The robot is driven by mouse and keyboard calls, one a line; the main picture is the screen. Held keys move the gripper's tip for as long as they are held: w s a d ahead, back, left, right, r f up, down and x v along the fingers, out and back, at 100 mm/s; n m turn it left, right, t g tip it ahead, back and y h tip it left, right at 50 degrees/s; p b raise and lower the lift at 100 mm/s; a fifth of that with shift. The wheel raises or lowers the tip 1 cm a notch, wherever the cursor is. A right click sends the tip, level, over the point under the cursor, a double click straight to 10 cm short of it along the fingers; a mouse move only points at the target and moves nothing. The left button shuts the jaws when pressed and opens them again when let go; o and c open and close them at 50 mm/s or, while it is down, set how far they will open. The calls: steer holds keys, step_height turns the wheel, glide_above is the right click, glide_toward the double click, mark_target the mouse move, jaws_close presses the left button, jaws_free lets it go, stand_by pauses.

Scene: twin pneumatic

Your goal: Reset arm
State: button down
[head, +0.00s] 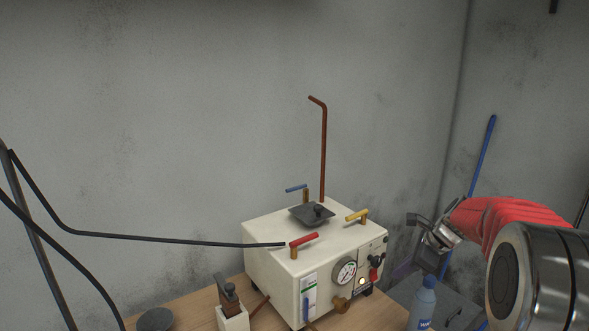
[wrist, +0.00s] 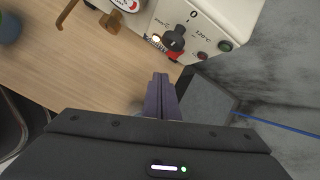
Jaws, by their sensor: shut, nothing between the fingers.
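My gripper (wrist: 160,88) is shut with nothing between its fingers. In the wrist view its fingers show beyond the dark gripper body, below the white machine (wrist: 218,22) and over the table's edge. In the head view my gripper (head: 428,238) is at the right, beside the white machine (head: 270,270) and apart from it. My arm with its red sleeve reaches in from the right edge. The machine has red, yellow and blue handled levers on top, a gauge (head: 345,271), and a black knob (wrist: 173,39) on its front.
The machine stands on a wooden table (head: 190,305) by grey walls. A blue bottle (head: 422,304) stands below my gripper. A small white block device (head: 232,316) and a dark round object (head: 155,319) are at the front left. A blue pole (head: 482,155) leans in the right corner.

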steer(key=s+a+r+n+h, duration=0.1)
steer(key=s+a+n, duration=0.3)
steer(key=s+n, duration=0.4)
steer(key=s+a+r+n+h, duration=0.1)
steer(key=s+a+r+n, duration=0.2)
steer(key=s, duration=1.2)
steer(key=s+a+r+n+h, duration=0.1)
steer(key=s+a+r+n, duration=0.1)
steer(key=s+a+n, duration=0.5)
steer(key=shift+s+r+n+t+h, duration=0.3)
steer(key=shift+s+r+n+t, duration=0.1)
steer(key=shift+s+n, duration=2.35)
